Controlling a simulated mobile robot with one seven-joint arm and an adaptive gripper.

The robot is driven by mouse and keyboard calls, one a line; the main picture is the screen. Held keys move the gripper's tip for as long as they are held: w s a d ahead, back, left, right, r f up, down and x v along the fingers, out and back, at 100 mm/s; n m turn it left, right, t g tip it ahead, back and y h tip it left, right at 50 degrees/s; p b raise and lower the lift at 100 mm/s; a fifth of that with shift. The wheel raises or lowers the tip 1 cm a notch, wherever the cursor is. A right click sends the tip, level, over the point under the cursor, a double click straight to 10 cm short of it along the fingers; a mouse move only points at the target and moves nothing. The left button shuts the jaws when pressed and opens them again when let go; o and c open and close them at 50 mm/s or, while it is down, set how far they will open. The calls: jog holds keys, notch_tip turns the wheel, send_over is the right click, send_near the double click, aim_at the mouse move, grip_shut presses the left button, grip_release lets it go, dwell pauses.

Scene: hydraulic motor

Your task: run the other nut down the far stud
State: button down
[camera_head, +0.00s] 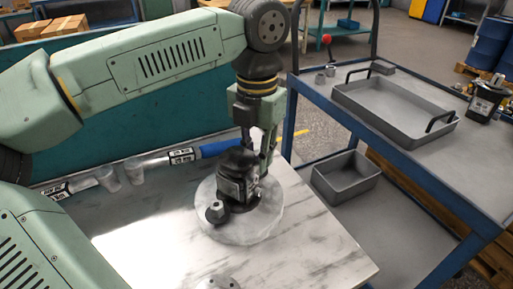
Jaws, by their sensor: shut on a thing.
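The black hydraulic motor (238,172) stands upright on a round grey marbled plate (213,229) on the bench. A grey metal nut (216,207) sits at the near ear of its flange. My gripper (264,172) points down at the far side of the motor, close against it. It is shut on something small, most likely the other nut. The motor hides the fingertips, that nut and the far stud, so I cannot tell how the nut sits on the stud.
A blue-framed cart (402,169) on the right carries a grey tray (390,112) and two small metal pieces (325,75). A grey bin (347,180) is on its lower shelf. The bench's front right is mostly clear.

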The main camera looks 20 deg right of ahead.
jog(key=shift+d+m, duration=0.1)
jog(key=shift+m, duration=0.4)
jog(key=m+p, duration=0.1)
jog(key=m, duration=0.3)
jog(key=shift+m, duration=0.3)
jog(key=c, duration=1.7)
grip_release()
jog(key=shift+s, duration=0.1)
jog(key=shift+f, duration=0.1)
